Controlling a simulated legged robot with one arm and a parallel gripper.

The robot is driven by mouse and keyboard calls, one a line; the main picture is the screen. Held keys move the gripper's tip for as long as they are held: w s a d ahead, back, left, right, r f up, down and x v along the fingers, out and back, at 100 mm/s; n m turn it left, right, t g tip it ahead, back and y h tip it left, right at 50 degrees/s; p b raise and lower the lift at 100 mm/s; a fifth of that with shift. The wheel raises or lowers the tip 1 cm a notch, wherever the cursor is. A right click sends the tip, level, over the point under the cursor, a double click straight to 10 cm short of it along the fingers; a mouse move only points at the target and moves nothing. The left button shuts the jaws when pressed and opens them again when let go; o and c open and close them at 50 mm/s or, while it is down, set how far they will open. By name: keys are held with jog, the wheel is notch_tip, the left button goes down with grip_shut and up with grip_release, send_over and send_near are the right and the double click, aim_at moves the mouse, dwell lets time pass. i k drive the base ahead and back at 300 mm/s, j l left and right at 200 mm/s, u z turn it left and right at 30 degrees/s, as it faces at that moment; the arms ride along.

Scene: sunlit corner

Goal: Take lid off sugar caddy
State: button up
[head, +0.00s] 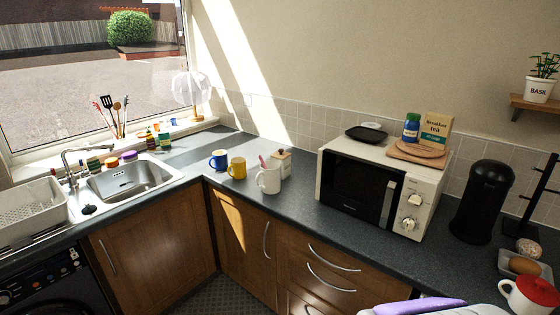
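A small white canister with a pale wooden lid (282,161) stands on the dark worktop near the corner and looks like the sugar caddy. Its lid is on. A white mug (268,181) holding a pink-handled item stands close in front of it to the left and hides part of its side. No label on the canister can be read from here. My gripper is not in view.
A yellow mug (237,168) and a blue mug (219,159) stand left of the canister. A microwave (381,187) stands to the right. The worktop (288,207) before the mugs is clear.

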aim_at(281, 155)
jog(key=i+j+z, duration=0.35)
jog(key=i+j, duration=0.7)
jog(key=i, duration=0.15)
